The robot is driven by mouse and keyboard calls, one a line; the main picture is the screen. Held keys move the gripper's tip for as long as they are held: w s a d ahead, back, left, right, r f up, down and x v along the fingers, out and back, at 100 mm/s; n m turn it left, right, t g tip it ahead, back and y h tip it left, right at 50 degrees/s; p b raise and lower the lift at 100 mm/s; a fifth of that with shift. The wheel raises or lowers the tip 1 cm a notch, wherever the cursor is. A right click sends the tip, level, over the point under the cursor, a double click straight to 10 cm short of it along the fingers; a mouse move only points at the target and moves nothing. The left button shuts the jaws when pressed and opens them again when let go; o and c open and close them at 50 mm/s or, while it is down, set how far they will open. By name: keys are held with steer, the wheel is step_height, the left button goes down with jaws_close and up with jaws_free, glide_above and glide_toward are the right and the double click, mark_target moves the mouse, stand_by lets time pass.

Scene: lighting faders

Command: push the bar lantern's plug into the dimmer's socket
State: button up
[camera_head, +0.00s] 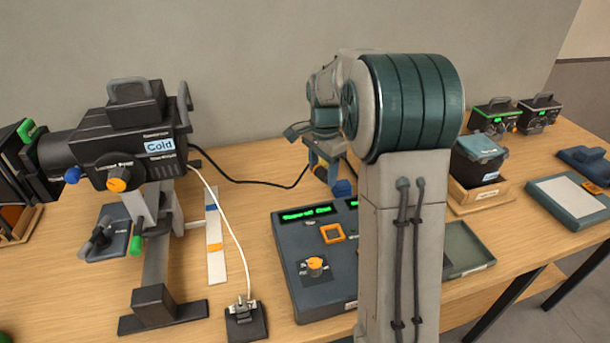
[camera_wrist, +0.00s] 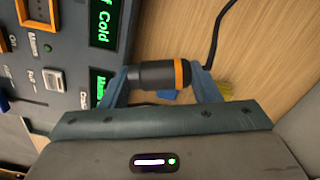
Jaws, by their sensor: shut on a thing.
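The plug (camera_wrist: 152,76), a black cylinder with an orange band, lies between the two fingers of my gripper (camera_wrist: 163,82) in the wrist view. My gripper is shut on it, above the table beside the dimmer. In the head view my gripper (camera_head: 328,172) is partly hidden by my arm. A black lantern (camera_head: 118,150) labelled "Cold" stands on the left; a black cable runs from it towards my gripper. The dimmer (camera_head: 300,262), a dark blue-grey box with green displays, also shows in the wrist view (camera_wrist: 62,75). I cannot clearly make out its socket; my arm hides its right part.
A white cable ends at a small dark block (camera_head: 246,320) at the front. A ruler-like strip (camera_head: 215,252) lies left of the dimmer. A grey tray (camera_head: 466,252), a bin with a blue lid (camera_head: 480,148) and a blue-framed pad (camera_head: 568,200) stand right.

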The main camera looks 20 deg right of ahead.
mark_target(288, 196)
steer(key=shift+s+d+r, duration=0.35)
steer(key=shift+d+r, duration=0.05)
steer(key=shift+d, duration=0.05)
steer(key=n, duration=0.1)
steer(key=w+n+p, duration=0.1)
steer(key=shift+a+f+n, duration=0.15)
steer(key=shift+a+n, duration=0.15)
steer(key=shift+a, duration=0.05)
steer(key=w+a+f+n+p, duration=0.1)
steer(key=w+a+n+p, duration=0.1)
steer(key=n, duration=0.3)
steer(key=w+a+f+n+p, duration=0.2)
steer(key=n, duration=0.2)
steer(key=w+a+f+n+p, duration=0.1)
steer(key=a+n+p, duration=0.1)
steer(key=n, duration=0.3)
steer(key=shift+w+a+f+n+p, duration=0.25)
steer(key=shift+w+f+n+p, duration=0.05)
steer(key=shift+w+p, duration=0.15)
steer(key=shift+w+a+f+n+p, duration=0.2)
steer(key=shift+a+f+n+p, duration=0.25)
steer(key=shift+n, duration=0.35)
steer(key=shift+a+f+n, duration=0.2)
steer(key=shift+n, duration=0.1)
steer(key=shift+f+b, duration=1.55)
steer(key=shift+f, duration=0.7)
steer(key=o, duration=1)
